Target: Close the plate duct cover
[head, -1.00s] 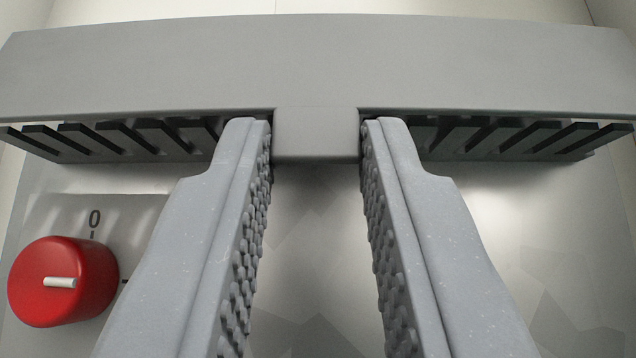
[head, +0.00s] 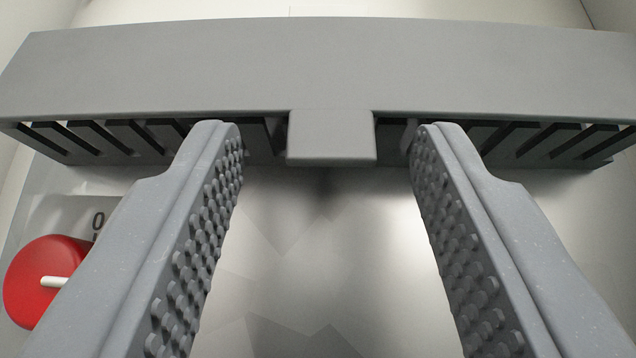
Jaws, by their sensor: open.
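The plate duct cover (head: 330,68) is a long grey plate across the upper part of the head view. A short grey tab (head: 331,138) sticks out from the middle of its near edge. Dark slats of the duct (head: 90,138) show beneath the cover on both sides. My gripper (head: 328,130) is open, with one studded finger on each side of the tab. There is a clear gap between each finger and the tab, and nothing is held. The fingertips are close to the cover's near edge; whether they touch it I cannot tell.
A red knob (head: 38,285) with a white pointer stands at the lower left, partly behind my left finger, beside a "0" mark. A shiny metal panel (head: 320,240) lies bare between the fingers. Pale walls stand behind the cover.

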